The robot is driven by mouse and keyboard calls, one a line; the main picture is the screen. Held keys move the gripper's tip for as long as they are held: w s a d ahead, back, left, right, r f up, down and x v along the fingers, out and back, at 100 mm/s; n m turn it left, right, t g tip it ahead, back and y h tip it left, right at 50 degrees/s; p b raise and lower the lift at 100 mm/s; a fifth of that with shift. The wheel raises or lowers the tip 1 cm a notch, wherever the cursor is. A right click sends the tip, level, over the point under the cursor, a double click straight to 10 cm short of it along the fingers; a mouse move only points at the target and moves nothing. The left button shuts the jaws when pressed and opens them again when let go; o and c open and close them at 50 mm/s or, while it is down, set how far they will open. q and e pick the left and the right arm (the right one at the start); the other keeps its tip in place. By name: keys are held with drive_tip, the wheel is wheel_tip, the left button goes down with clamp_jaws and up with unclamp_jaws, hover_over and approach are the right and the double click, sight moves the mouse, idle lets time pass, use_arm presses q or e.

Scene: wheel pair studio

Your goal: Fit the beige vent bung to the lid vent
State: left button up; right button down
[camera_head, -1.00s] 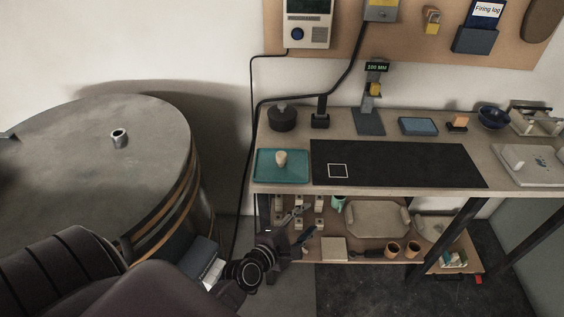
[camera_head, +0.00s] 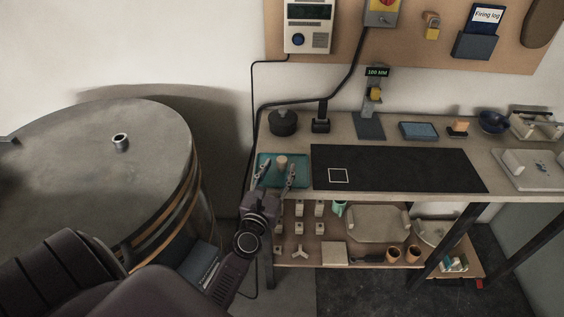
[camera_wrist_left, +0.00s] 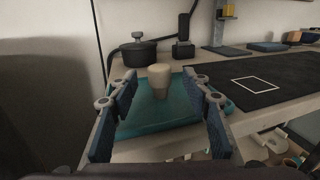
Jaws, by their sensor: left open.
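The beige vent bung (camera_head: 282,161) stands upright on the teal tray (camera_head: 265,157) at the left end of the bench. It also shows in the left wrist view (camera_wrist_left: 159,78), between and beyond my fingers. My left gripper (camera_head: 275,175) is open, its fingers pointing at the bung from the front, one to each side in the picture. I cannot tell that either finger touches it. The lid vent (camera_head: 121,142) is a short metal ring standing on the big round kiln lid (camera_head: 70,150) at the left. My right gripper is not in view.
A black mat (camera_head: 400,168) with a white square lies right of the tray. A dark lidded pot (camera_head: 283,122) and a small black stand (camera_head: 321,117) are behind the tray. Several small blocks and trays fill the shelf below.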

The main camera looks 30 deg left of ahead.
sight(281, 164)
use_arm(q)
drive_tip(key=shift+r+x, duration=0.15)
drive_tip(key=shift+x, duration=0.8)
drive_tip(key=shift+r+x, duration=0.1)
drive_tip(key=shift+x, duration=0.9)
clamp_jaws()
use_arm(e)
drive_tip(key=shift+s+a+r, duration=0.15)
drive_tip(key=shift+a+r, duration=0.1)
use_arm(q)
drive_tip(key=shift+r, duration=0.15)
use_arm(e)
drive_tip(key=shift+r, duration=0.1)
